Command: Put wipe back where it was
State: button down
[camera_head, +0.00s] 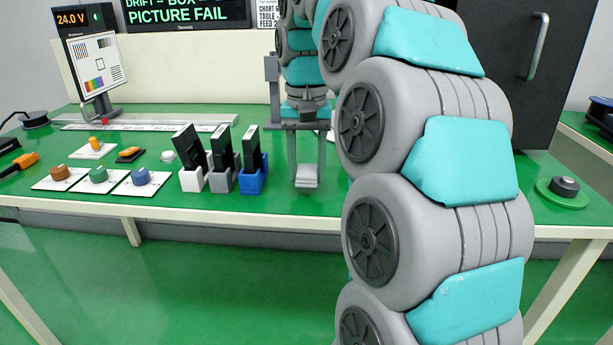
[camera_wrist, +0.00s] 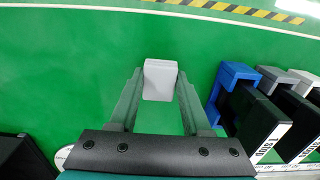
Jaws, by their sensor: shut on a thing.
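The wipe (camera_head: 307,177) is a small white folded pad near the table's front edge, right of the blue holder. It also shows in the wrist view (camera_wrist: 160,80), at the end of my gripper's two fingers. My gripper (camera_head: 306,168) points down and is shut on the wipe, with a finger on each side of it. I cannot tell whether the wipe touches the green tabletop or hangs just above it.
A blue holder (camera_head: 252,181), a grey holder (camera_head: 223,182) and a white holder (camera_head: 193,181) carry upright black devices just left of my gripper. Coloured knobs on white plates (camera_head: 98,179) stand further left. A black cabinet (camera_head: 520,110) stands right.

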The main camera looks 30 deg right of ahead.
jog(key=shift+f, duration=1.05)
jog(key=shift+c, duration=1.8)
grip_release()
jog(key=shift+f, duration=0.1)
